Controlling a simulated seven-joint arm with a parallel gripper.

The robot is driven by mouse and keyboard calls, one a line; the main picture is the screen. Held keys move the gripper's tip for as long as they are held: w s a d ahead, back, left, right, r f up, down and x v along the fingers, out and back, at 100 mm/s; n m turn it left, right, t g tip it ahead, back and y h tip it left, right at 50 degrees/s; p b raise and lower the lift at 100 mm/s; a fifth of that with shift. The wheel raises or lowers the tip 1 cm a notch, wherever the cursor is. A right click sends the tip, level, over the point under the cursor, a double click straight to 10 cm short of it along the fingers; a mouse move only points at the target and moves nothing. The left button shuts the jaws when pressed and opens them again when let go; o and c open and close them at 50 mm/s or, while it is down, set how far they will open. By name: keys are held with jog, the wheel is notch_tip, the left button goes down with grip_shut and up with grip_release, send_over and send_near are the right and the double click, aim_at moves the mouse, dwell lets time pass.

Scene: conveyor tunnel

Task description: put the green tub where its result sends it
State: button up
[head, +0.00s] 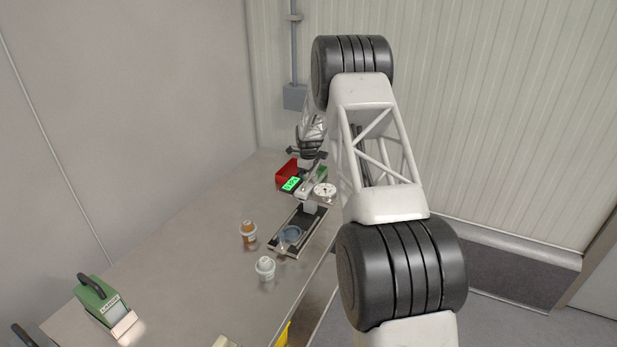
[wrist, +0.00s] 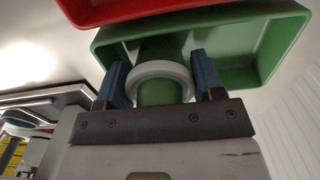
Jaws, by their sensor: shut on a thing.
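In the wrist view my gripper (wrist: 160,76) is shut on the green tub (wrist: 158,93), its blue pads on either side of the tub's white ring. The held tub is in front of the green bin (wrist: 275,50), overlapping its opening in the picture; I cannot tell how far inside it is. The red bin (wrist: 130,8) is beside the green one, at the top edge. In the head view the red bin (head: 285,174) and part of the green bin (head: 322,173) show at the table's far end. A lit green display (head: 291,184) stands before them; its text is too small to read. The held tub is hidden there.
A dark track (head: 283,246) with a bluish round holder (head: 291,234) lies on the table (head: 185,255). An orange-topped tub (head: 248,231) and a white tub (head: 265,268) stand left of it. A green case (head: 100,299) is at the near left. The table's left middle is clear.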

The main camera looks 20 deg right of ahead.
jog(key=shift+f, duration=0.3)
jog(key=o, duration=1)
notch_tip(320, 180, up, 12)
jog(key=shift+r, duration=0.2)
dwell(0.6)
